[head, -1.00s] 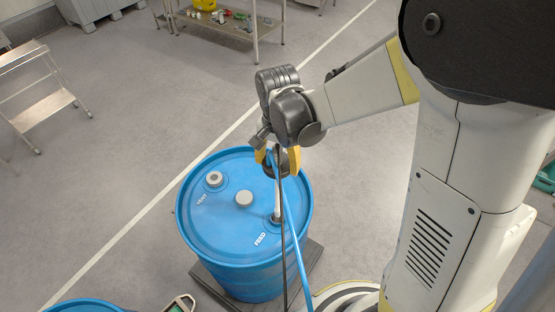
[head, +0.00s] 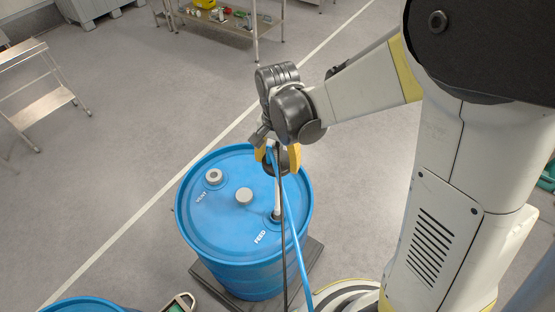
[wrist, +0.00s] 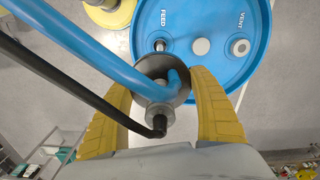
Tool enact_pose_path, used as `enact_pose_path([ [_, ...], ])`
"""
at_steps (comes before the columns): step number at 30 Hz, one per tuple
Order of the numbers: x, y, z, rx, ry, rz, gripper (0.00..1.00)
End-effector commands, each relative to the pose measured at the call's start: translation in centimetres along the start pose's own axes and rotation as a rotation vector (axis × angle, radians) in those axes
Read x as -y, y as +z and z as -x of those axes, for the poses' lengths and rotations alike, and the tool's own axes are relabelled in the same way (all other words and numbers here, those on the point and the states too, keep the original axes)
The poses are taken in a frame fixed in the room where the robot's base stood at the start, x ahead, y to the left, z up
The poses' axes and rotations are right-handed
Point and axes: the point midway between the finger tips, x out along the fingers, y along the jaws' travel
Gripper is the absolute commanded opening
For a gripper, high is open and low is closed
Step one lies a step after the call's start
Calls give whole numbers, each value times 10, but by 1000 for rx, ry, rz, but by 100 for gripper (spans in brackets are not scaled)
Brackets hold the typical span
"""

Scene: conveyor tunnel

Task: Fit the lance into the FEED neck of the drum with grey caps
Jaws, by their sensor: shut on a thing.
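The blue drum with grey caps (head: 215,235) stands upright below my gripper. Its lid carries a VENT neck (head: 214,177), a grey middle cap (head: 244,196) and the FEED neck (head: 276,216). My gripper (head: 279,160) is shut on the lance (head: 277,196), over the FEED side. The lance's pale tube hangs roughly upright, its lower end at the FEED neck; how deep it sits cannot be told. In the wrist view the lance's dark round collar (wrist: 152,72) is between the yellow fingers, and the FEED neck (wrist: 159,45) shows just beyond it, partly covered.
A blue hose (head: 296,245) and a black cable run from the lance down past the drum's front. The drum stands on a dark pallet (head: 312,262). Another blue drum (head: 82,308) is at the lower left.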

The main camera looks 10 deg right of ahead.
Motion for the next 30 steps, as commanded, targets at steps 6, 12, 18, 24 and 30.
enact_pose_path([
  [6, 0, 0, -16, 0, 0, 0, 30],
  [12, 0, 0, -30, 0, 0, 0, 30],
  [18, 0, 0, -44, 0, 0, 0, 30],
  [24, 0, 0, -58, 0, 0, 0, 30],
  [30, 0, 0, -72, 0, 0, 0, 30],
])
